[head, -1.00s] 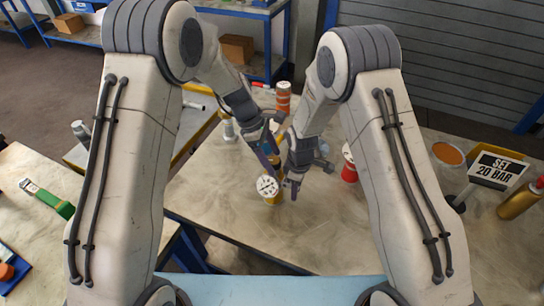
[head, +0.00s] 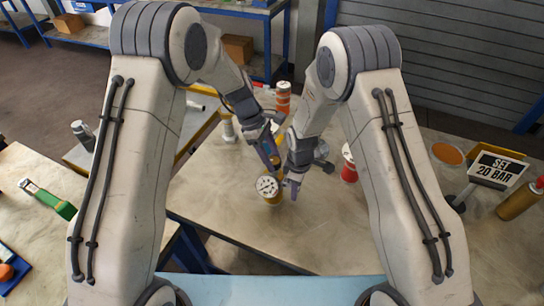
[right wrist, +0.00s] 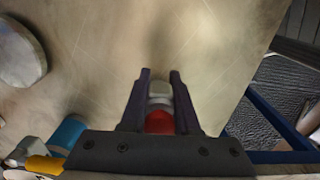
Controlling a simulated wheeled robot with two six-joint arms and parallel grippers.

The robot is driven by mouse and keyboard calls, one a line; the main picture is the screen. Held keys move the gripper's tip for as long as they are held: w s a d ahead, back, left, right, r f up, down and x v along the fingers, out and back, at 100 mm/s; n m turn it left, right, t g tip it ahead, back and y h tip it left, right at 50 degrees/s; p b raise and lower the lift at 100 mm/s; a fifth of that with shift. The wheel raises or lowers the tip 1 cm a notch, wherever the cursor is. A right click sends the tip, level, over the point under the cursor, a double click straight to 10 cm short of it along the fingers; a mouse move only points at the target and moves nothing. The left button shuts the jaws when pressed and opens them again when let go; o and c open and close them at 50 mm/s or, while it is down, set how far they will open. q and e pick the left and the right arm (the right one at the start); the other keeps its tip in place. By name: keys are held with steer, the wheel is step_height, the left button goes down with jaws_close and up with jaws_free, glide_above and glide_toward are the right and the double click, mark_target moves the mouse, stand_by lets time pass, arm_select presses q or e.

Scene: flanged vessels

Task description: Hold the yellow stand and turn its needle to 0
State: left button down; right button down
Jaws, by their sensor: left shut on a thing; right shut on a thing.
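The yellow stand (head: 272,202) is upright on the table near its front edge. Its round white dial (head: 268,186) faces me; its dark needle is too small to read against the scale. My left gripper (head: 271,157) is shut on the stand just behind the dial, and its fingers hide part of the yellow body. My right gripper (head: 292,183) is right beside the dial, on its right side. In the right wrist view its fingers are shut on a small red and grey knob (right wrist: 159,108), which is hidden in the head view.
An orange-banded cylinder (head: 283,98) stands behind the grippers. A red vessel (head: 349,167) stands to the right. The table front is clear.

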arm_select(q)
steer(key=shift+c, duration=1.5)
jaws_free()
steer(key=shift+r, duration=0.1)
steer(key=v, duration=1.2)
